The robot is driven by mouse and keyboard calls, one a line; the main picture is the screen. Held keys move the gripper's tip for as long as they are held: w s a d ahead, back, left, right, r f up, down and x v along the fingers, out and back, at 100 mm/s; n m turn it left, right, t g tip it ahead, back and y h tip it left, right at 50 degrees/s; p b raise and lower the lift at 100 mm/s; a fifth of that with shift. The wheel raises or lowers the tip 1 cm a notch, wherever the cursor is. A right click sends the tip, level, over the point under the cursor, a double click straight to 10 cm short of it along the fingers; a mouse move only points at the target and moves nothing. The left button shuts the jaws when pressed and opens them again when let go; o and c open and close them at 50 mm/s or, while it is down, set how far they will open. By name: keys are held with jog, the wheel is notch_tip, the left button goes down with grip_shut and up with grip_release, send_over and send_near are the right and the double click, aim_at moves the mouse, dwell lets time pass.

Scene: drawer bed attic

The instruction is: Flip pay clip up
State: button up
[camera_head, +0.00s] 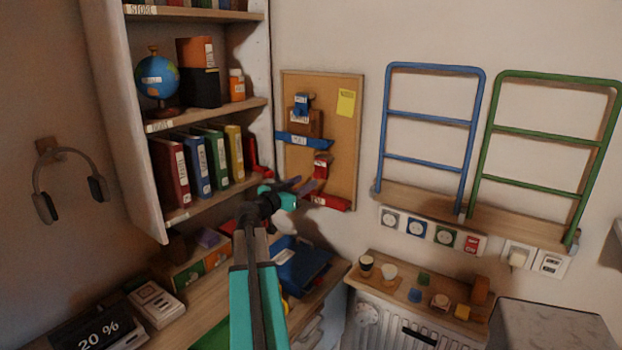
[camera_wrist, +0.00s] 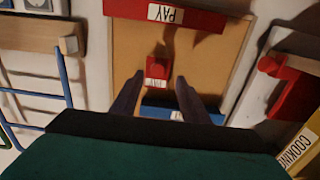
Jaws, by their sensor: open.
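The cork board (camera_head: 345,150) hangs on the wall and also shows in the wrist view (camera_wrist: 215,65). Near its lower end is a red bar (camera_head: 330,202), labelled PAY in the wrist view (camera_wrist: 180,18). A red clip with a white label (camera_head: 322,165) sits above that bar; in the wrist view, which looks turned over, the clip (camera_wrist: 158,68) appears below the bar. My gripper (camera_head: 303,184) is open in front of the board. In the wrist view its fingertips (camera_wrist: 160,76) lie on either side of the red clip's image, with nothing between them; contact cannot be told.
A blue bar (camera_head: 303,140) and a blue clip (camera_head: 301,103) are higher on the board. A shelf with binders (camera_head: 198,165) stands close on the left. Blue (camera_head: 428,118) and green (camera_head: 545,132) frames are on the right wall. A desk with a blue tray (camera_head: 300,265) lies below.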

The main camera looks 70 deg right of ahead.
aim_at(315, 176)
jog(key=shift+p+x, duration=0.7)
jog(key=shift+x, duration=2.1)
